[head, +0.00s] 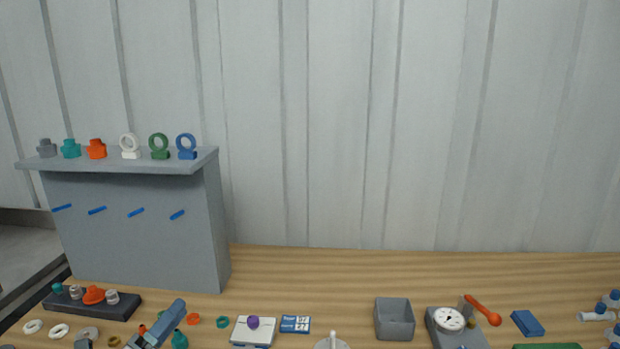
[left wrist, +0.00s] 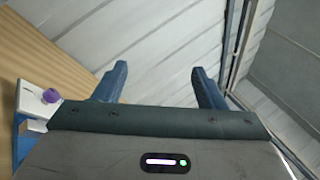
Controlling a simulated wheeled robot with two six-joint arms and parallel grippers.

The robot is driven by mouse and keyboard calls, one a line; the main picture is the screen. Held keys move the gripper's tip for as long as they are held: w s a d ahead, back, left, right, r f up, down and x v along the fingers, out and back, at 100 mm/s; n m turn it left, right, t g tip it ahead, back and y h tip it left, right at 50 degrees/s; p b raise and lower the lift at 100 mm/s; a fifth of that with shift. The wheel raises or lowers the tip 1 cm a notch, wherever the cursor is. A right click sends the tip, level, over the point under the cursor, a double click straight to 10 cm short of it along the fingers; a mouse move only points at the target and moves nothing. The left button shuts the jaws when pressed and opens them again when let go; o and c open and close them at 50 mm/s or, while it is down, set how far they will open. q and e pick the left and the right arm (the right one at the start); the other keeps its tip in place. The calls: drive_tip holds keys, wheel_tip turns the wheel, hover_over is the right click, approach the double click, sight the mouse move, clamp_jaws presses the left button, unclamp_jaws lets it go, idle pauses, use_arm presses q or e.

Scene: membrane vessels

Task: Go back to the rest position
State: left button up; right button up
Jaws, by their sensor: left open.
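My left gripper (head: 163,325) comes into the head view at the bottom left, over the front part of the wooden table (head: 290,268). In the left wrist view its two blue fingers stand wide apart, and the gripper (left wrist: 158,84) is open with nothing between them. Past the fingers that view shows the pale panelled wall. My right gripper is in neither view.
A grey stand (head: 150,235) with several fittings on its top shelf is at the left. A dark rack (head: 125,307), loose rings, a white device with a purple knob (head: 253,322), a grey box (head: 394,320) and a gauge (head: 449,318) line the front. The table's back middle is clear.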

use_arm(q)
drive_tip(key=s+a+f+n+g+y, duration=0.2)
drive_tip(key=s+a+f+n+y, duration=0.45)
drive_tip(key=n, duration=0.65)
drive_tip(key=s+a+f+n+g+y, duration=0.2)
drive_tip(key=s+a+f+n+y, duration=0.1)
drive_tip(key=f+n+y, duration=0.65)
drive_tip(key=s+d+f+n+g+h, duration=0.2)
drive_tip(key=s+d+f+n+g, duration=0.3)
drive_tip(key=s, duration=0.4)
drive_tip(key=s+d+f+n+g+h, duration=0.1)
drive_tip(key=s+d+f+n+g, duration=0.2)
drive_tip(key=s+f+g, duration=0.5)
drive_tip(key=s+a+f, duration=0.1)
drive_tip(key=a+f, duration=0.1)
drive_tip(key=f, duration=1.2)
drive_tip(key=s+a+f, duration=0.1)
drive_tip(key=f, duration=1.3)
drive_tip(key=s+a+f, duration=0.1)
drive_tip(key=s+f, duration=1.7)
drive_tip(key=f, duration=0.1)
drive_tip(key=shift+s+a+g, duration=0.2)
drive_tip(key=shift+a+g, duration=0.05)
drive_tip(key=shift+g, duration=0.05)
